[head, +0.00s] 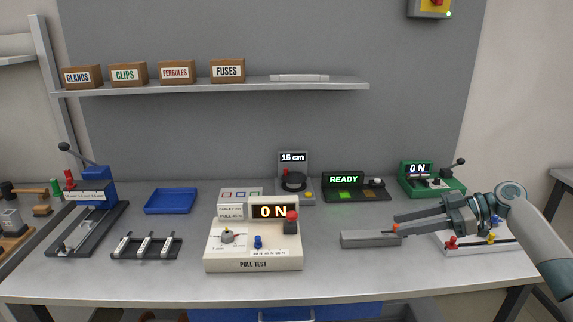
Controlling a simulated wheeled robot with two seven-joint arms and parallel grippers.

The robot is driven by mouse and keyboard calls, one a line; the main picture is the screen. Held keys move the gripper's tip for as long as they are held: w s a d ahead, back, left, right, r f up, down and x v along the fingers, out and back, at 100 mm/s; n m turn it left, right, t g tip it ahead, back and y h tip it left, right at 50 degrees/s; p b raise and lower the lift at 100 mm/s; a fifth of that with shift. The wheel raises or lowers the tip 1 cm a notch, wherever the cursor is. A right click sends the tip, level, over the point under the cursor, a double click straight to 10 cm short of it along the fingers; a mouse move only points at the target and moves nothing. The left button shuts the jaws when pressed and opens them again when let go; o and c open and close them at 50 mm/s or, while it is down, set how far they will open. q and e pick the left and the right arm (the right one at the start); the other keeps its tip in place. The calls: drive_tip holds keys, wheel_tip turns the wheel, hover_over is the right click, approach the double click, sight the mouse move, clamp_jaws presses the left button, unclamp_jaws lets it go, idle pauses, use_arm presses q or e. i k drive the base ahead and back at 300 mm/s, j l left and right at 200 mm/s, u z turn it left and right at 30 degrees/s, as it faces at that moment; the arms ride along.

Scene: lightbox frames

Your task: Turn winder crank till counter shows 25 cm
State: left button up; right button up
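The winder (293,162) stands at the back middle of the bench. Its counter display reads "15 cm". Below the display is a dark round part (293,181); the crank handle is too small to make out clearly. My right gripper (396,223) comes in from the right, in front of and to the right of the winder, well apart from it. Its fingers point left and are spread, with nothing clearly held between them. A small orange spot shows at the lower fingertip; I cannot tell what it belongs to. My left gripper is not in view.
The pull test box (253,264) stands in front of the winder. A READY unit (343,180) is right of the winder, and a green "0 N" device (432,180) is further right. A grey block (370,240) lies beneath my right fingers. A blue tray (171,201) is left.

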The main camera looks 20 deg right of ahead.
sight(292, 181)
drive_tip(key=i, duration=1.45)
